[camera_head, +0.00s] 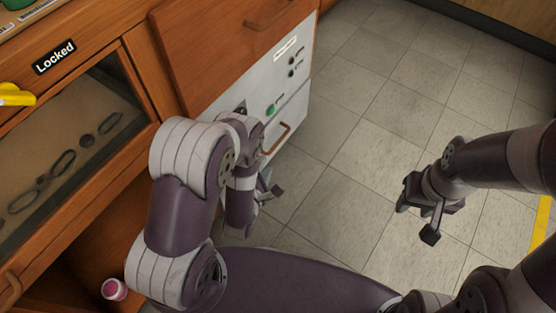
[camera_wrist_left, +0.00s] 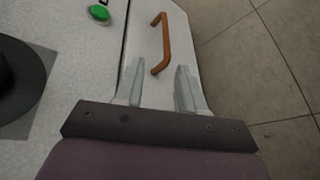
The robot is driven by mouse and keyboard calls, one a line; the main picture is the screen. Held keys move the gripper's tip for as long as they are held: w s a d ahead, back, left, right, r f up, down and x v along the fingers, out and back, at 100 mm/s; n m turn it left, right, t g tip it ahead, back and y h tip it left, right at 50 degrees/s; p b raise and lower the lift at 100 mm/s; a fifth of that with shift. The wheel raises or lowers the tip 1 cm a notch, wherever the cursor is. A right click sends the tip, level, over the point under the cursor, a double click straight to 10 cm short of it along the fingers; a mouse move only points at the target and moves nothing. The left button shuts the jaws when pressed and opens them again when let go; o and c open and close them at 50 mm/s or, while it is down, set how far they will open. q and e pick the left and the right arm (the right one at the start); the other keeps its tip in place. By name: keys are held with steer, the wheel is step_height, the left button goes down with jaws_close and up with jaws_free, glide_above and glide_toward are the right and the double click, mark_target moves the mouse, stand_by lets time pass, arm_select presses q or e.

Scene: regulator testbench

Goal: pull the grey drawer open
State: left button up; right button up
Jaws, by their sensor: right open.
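The grey drawer (camera_head: 295,113) is the lower pale front on the cabinet's white-grey section; it looks shut. Its brown bar handle (camera_head: 277,138) also shows in the left wrist view (camera_wrist_left: 165,45). My left gripper (camera_head: 270,184) is close to the drawer front, partly hidden by its own arm in the head view. In the left wrist view its two fingers (camera_wrist_left: 158,80) are apart, with the handle's near end between or just past the tips. I cannot tell whether they touch it. My right gripper (camera_head: 417,221) is open and empty over the floor.
A panel with a green button (camera_head: 271,109) is above the drawer. A wooden drawer (camera_head: 230,40) is above that. At left are a glazed case with a "Locked" label (camera_head: 54,58) and a pink-and-white jar (camera_head: 114,289). Tiled floor right of the cabinet is clear.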

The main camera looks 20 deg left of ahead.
mark_target(274, 146)
arm_select(q)
steer(key=shift+n+t, duration=0.5)
steer(key=shift+n, duration=0.2)
steer(key=b+x, duration=0.2)
steer(key=x, duration=0.2)
steer(key=f+b+x, duration=0.1)
steer(key=b+x, duration=0.2)
steer(key=x, duration=0.1)
steer(key=f+b+x, duration=0.1)
steer(key=b+x, duration=0.1)
steer(key=x, duration=0.1)
steer(key=shift+w+f, duration=0.1)
steer(key=shift+f, duration=0.25)
steer(key=shift+r, duration=0.1)
arm_select(e)
step_height(274, 146, down, 9)
steer(key=shift+w, duration=0.25)
arm_select(q)
steer(key=shift+c, duration=0.3)
steer(key=shift+d, duration=0.1)
jaws_close()
